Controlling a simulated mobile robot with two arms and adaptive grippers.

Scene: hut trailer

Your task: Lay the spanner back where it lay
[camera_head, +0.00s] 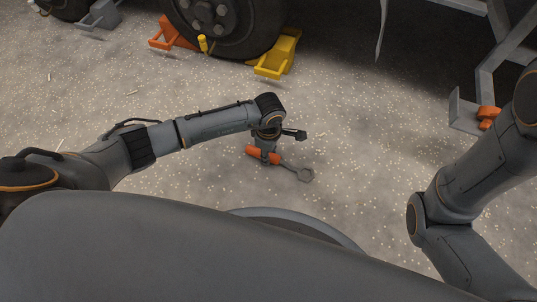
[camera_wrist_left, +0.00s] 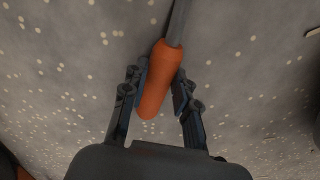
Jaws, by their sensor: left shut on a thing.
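The spanner has an orange handle and a grey metal shaft with a ring-like head (camera_head: 305,174). In the left wrist view its orange handle (camera_wrist_left: 160,80) lies between the two fingers of my left gripper (camera_wrist_left: 158,88), which is shut on it. In the head view my left gripper (camera_head: 268,155) points down over the speckled floor, and the spanner's head extends to the right. I cannot tell whether the spanner touches the floor. My right arm shows at the right edge of the head view, but its gripper is out of view.
A wheel (camera_head: 222,22) stands at the back, with an orange chock (camera_head: 172,36) on its left and a yellow chock (camera_head: 279,54) on its right. A grey metal frame with an orange part (camera_head: 488,114) is at the right. The floor around the spanner is mostly clear.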

